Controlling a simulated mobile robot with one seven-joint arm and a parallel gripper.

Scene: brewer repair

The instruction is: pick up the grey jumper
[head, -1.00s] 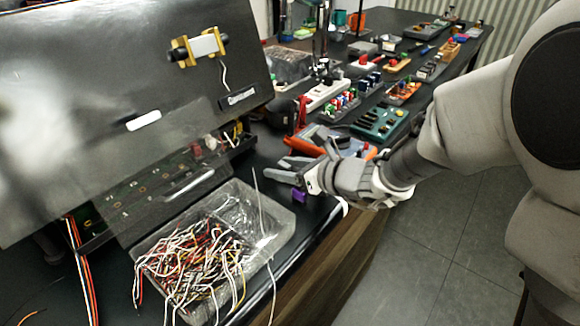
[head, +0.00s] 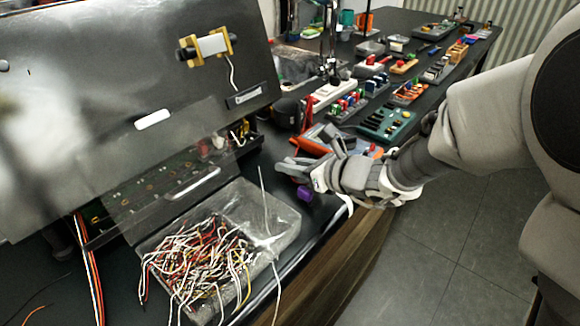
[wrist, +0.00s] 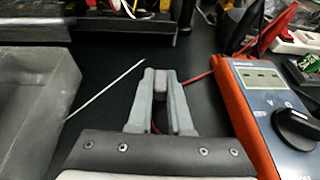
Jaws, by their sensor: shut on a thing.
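My gripper (head: 284,167) is low over the black bench, between the clear wire tray and the orange meter. In the wrist view my gripper (wrist: 159,76) has its two grey fingers close together. A narrow grey piece, which I take for the grey jumper (wrist: 160,88), shows between them. It is hard to tell from the fingers, and its ends are hidden. A pale wire (wrist: 105,91) runs from the tray's side to near the left fingertip. I cannot tell whether it touches. A purple piece (head: 305,192) shows just under my gripper in the head view.
A clear tray (head: 284,222) of tangled jumper wires (head: 200,262) stands at the bench's front edge. The orange meter (wrist: 268,100) lies close on the right, its red lead passing behind my fingers. An open panel (head: 90,70) leans at left. Several parts boards line the bench behind.

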